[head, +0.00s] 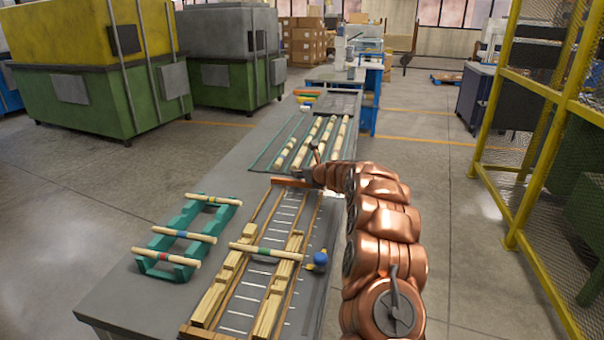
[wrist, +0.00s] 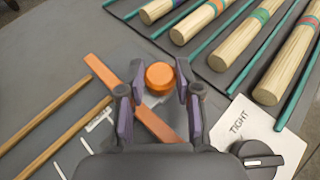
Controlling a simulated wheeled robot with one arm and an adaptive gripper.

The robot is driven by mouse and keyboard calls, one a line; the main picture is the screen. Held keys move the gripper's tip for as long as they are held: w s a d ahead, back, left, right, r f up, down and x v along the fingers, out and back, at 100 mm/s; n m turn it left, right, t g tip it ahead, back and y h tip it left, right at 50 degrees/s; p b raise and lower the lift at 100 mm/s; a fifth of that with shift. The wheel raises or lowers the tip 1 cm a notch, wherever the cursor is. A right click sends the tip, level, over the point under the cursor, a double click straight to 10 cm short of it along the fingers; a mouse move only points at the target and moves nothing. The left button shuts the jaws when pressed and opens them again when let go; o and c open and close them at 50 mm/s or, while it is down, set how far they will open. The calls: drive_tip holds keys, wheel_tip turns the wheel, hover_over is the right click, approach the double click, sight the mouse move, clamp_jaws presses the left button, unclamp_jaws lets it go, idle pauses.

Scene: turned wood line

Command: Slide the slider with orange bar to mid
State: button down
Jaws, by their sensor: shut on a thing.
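The slider's orange bar (head: 290,183) lies across the far end of two wooden rails on the grey bench. In the wrist view the orange bar (wrist: 104,70) runs diagonally beneath my gripper, and a round orange knob (wrist: 160,76) shows by it. My gripper (wrist: 160,82) is shut on the knob, with one finger on each side. In the head view my copper arm reaches in from the right, and the fingertips are too small to make out. Tick marks (head: 285,211) run between the rails. No mid label is readable.
A dowel (head: 265,251) lies across stepped wooden blocks nearer me, with a blue knob (head: 320,259) beside it. A teal rack (head: 160,242) holds three banded dowels on the left. More dowels (wrist: 240,42) lie beyond the bar. A TIGHT card (wrist: 240,125) with a black dial sits close right.

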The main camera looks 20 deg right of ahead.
drive_tip(key=shift+s+a+b, duration=0.5)
drive_tip(key=shift+s+b, duration=0.1)
drive_tip(key=shift+s, duration=0.25)
drive_tip(key=shift+s+a+b, duration=0.5)
drive_tip(key=shift+s+b, duration=0.1)
drive_tip(key=shift+s, duration=0.2)
drive_tip(key=c, duration=1.1)
unclamp_jaws()
drive_tip(key=shift+o, duration=0.2)
drive_tip(key=shift+a, duration=0.1)
drive_tip(key=v, duration=1)
drive_tip(key=shift+s+r, duration=0.25)
drive_tip(key=shift+r, duration=0.05)
drive_tip(key=shift+s+r, duration=0.15)
drive_tip(key=shift+s, duration=0.5)
drive_tip(key=shift+d, duration=0.2)
